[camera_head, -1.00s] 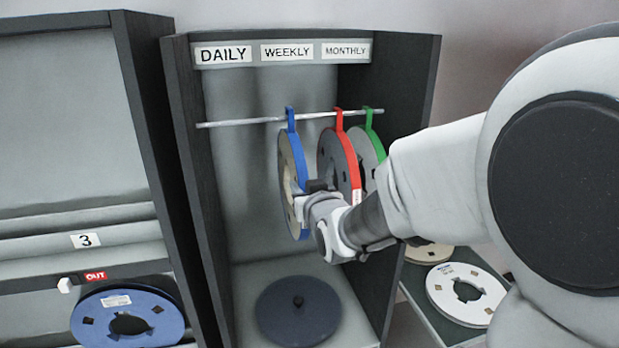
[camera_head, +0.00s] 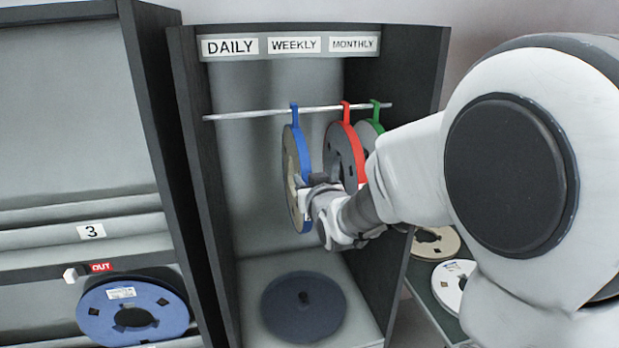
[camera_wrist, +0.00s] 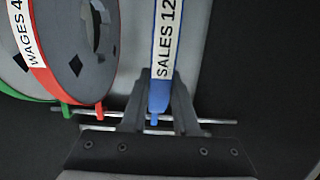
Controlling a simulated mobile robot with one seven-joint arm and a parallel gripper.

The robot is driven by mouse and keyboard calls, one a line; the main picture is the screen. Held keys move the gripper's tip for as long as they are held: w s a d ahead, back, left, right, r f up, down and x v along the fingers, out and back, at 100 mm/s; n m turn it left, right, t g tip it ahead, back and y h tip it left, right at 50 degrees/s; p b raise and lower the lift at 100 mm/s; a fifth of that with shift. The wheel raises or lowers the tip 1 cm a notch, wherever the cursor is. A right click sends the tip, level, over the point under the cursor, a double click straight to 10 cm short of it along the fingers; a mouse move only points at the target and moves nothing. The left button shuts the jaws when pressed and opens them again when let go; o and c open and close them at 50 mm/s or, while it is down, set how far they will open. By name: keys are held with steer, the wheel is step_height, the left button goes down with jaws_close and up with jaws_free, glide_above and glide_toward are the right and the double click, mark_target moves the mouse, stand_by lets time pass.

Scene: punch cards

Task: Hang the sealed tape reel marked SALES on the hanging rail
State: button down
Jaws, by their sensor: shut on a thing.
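The blue-rimmed SALES tape reel (camera_head: 303,160) hangs upright by its blue hook at the hanging rail (camera_head: 245,114), left of the other reels. The hook meets the rail in the head view; whether the rail bears its weight I cannot tell. In the wrist view the white SALES label (camera_wrist: 165,40) is on the reel's blue edge (camera_wrist: 159,97). My gripper (camera_head: 312,190) is shut on this reel, with a finger on each side of its edge. The gripper also shows in the wrist view (camera_wrist: 163,88).
A red reel (camera_head: 350,133), marked WAGES, and a green reel (camera_head: 373,127) hang to the right. DAILY (camera_head: 230,46), WEEKLY (camera_head: 294,44) and MONTHLY (camera_head: 353,44) signs head the cabinet. The rail's left end is free.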

steer(key=c, duration=0.6)
jaws_free()
steer(key=shift+r, duration=0.15)
steer(key=shift+f, duration=0.25)
steer(key=shift+b+v, duration=1.85)
steer(key=shift+v, duration=6.8)
steer(key=s+d+f+m+g+h, duration=0.1)
steer(key=s+d+f+g, duration=0.2)
steer(key=s+d, duration=0.1)
steer(key=s+d+f+m+g+h, duration=0.1)
steer(key=s+d+f+g+h, duration=0.1)
steer(key=s, duration=0.5)
steer(key=s+d+f+m+g+h, duration=0.1)
steer(key=s+d+f+g, duration=0.3)
steer(key=s+d, duration=0.1)
steer(key=shift+s+d+g, duration=0.3)
steer(key=shift+s+d, duration=0.05)
steer(key=shift+d, duration=0.1)
